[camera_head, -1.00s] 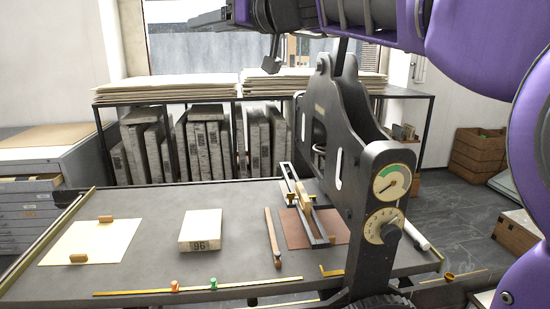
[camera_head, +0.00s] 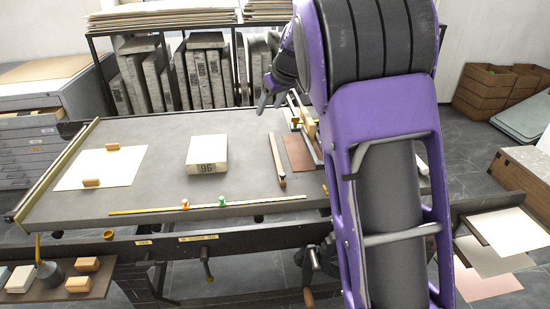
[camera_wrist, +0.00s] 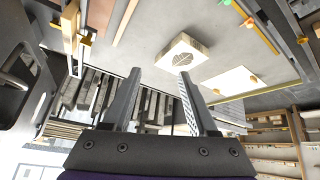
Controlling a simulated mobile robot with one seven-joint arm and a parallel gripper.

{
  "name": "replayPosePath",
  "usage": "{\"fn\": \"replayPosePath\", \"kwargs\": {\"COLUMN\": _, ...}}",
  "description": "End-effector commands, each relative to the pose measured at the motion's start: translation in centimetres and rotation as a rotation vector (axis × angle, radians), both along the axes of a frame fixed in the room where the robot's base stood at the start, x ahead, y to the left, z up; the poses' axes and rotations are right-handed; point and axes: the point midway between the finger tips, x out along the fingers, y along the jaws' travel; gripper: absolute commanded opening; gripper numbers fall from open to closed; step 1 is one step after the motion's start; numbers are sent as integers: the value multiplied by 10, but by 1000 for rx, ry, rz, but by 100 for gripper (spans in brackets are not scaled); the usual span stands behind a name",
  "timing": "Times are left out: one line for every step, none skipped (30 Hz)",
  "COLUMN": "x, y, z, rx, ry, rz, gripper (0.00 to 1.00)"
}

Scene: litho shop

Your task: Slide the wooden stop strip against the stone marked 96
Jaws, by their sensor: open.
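The pale block-like stone marked 96 (camera_head: 206,153) lies flat on the grey table, its number on the front face. It also shows in the wrist view (camera_wrist: 182,52), just beyond my fingertips. The narrow wooden stop strip (camera_head: 277,160) lies to the right of the stone, lengthwise front to back, with a clear gap between them. It seems to be the strip at the top of the wrist view (camera_wrist: 126,22). My gripper (camera_head: 265,98) is above the table's back edge, apart from both. In the wrist view its fingers (camera_wrist: 157,78) are spread and empty.
A metal-railed device (camera_head: 297,118) and brown sheet (camera_head: 299,152) lie right of the strip, partly behind my arm. A cream sheet (camera_head: 100,169) with two wooden blocks lies left. A brass ruler (camera_head: 150,210) with green and orange knobs runs along the front. Stones (camera_head: 205,75) stand behind.

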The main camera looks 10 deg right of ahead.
Motion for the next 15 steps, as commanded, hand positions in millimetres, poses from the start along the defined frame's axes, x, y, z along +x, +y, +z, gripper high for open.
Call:
{"fn": "replayPosePath", "kwargs": {"x": 1, "y": -23, "z": -27, "rx": -9, "ry": 47, "rz": -31, "gripper": 59}}
{"fn": "replayPosePath", "kwargs": {"x": 0, "y": -33, "z": -40, "rx": -14, "ry": 72, "rz": -41, "gripper": 59}}
{"fn": "replayPosePath", "kwargs": {"x": -1, "y": -45, "z": -55, "rx": -18, "ry": 101, "rz": -57, "gripper": 59}}
{"fn": "replayPosePath", "kwargs": {"x": -2, "y": -53, "z": -65, "rx": -20, "ry": 121, "rz": -66, "gripper": 59}}
{"fn": "replayPosePath", "kwargs": {"x": -3, "y": -60, "z": -74, "rx": -20, "ry": 137, "rz": -74, "gripper": 59}}
{"fn": "replayPosePath", "kwargs": {"x": -5, "y": -68, "z": -84, "rx": -22, "ry": 157, "rz": -84, "gripper": 59}}
{"fn": "replayPosePath", "kwargs": {"x": -6, "y": -73, "z": -90, "rx": -21, "ry": 170, "rz": -90, "gripper": 59}}
{"fn": "replayPosePath", "kwargs": {"x": -7, "y": -77, "z": -95, "rx": -22, "ry": 180, "rz": -94, "gripper": 59}}
{"fn": "replayPosePath", "kwargs": {"x": -8, "y": -81, "z": -101, "rx": -22, "ry": 191, "rz": -99, "gripper": 59}}
{"fn": "replayPosePath", "kwargs": {"x": -9, "y": -84, "z": -104, "rx": -21, "ry": 197, "rz": -101, "gripper": 59}}
{"fn": "replayPosePath", "kwargs": {"x": -9, "y": -86, "z": -106, "rx": -21, "ry": 201, "rz": -105, "gripper": 59}}
{"fn": "replayPosePath", "kwargs": {"x": -9, "y": -87, "z": -109, "rx": -21, "ry": 206, "rz": -106, "gripper": 59}}
{"fn": "replayPosePath", "kwargs": {"x": -9, "y": -87, "z": -111, "rx": -22, "ry": 206, "rz": -106, "gripper": 59}}
{"fn": "replayPosePath", "kwargs": {"x": -9, "y": -87, "z": -113, "rx": -21, "ry": 208, "rz": -106, "gripper": 59}}
{"fn": "replayPosePath", "kwargs": {"x": -7, "y": -87, "z": -116, "rx": -21, "ry": 208, "rz": -106, "gripper": 59}}
